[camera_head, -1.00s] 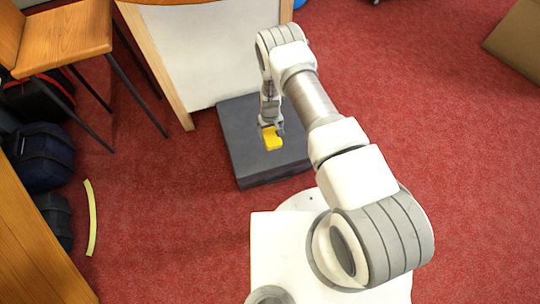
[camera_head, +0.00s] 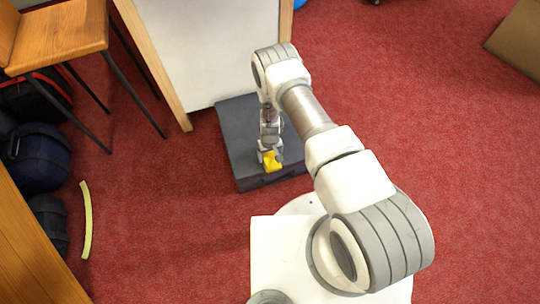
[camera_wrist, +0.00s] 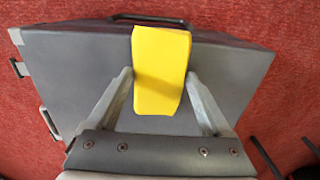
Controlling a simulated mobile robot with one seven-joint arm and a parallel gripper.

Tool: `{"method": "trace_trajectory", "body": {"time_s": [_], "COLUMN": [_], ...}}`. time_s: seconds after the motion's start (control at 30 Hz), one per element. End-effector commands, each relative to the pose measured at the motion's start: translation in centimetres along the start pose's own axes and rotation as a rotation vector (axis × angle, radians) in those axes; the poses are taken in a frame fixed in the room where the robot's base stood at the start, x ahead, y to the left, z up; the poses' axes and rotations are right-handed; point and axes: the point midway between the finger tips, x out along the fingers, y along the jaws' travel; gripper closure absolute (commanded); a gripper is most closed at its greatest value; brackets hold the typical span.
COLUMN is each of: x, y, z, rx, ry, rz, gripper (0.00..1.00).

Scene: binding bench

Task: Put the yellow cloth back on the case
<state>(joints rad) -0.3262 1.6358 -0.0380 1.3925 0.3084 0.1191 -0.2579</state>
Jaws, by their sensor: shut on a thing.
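The yellow cloth (camera_head: 271,160) is a small folded block held between the fingertips of my gripper (camera_head: 270,156). In the wrist view the cloth (camera_wrist: 160,70) sits between the two grey fingers of my gripper (camera_wrist: 160,88), which are shut on it. The dark grey case (camera_head: 238,131) lies flat on the red carpet, below my gripper. In the wrist view the case (camera_wrist: 75,75) fills most of the background behind the cloth, with a handle at its far edge and latches on its left side. I cannot tell whether the cloth touches the case.
A white board with a wooden frame (camera_head: 215,50) stands just behind the case. A wooden stool (camera_head: 62,33) and dark bags (camera_head: 40,160) are at the left. A yellow strip (camera_head: 87,220) lies on the carpet. Open carpet (camera_head: 440,130) is at the right.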

Motion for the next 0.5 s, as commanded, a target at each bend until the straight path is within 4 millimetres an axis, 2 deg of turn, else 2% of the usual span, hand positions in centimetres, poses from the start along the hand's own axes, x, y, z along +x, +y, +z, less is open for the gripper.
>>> {"method": "trace_trajectory", "body": {"time_s": [0.1, 0.13, 0.2, 0.5], "x": [0.43, 0.38, 0.26, 0.08], "y": [0.01, 0.01, 0.01, 0.01], "z": [0.01, 0.01, 0.02, 0.0], "rx": [0.001, 0.001, 0.001, 0.001], "ry": [0.0, 0.0, -0.001, 0.0], "rz": [0.0, 0.0, 0.0, 0.0], "gripper": [0.61, 0.14, 0.02, 0.0]}}
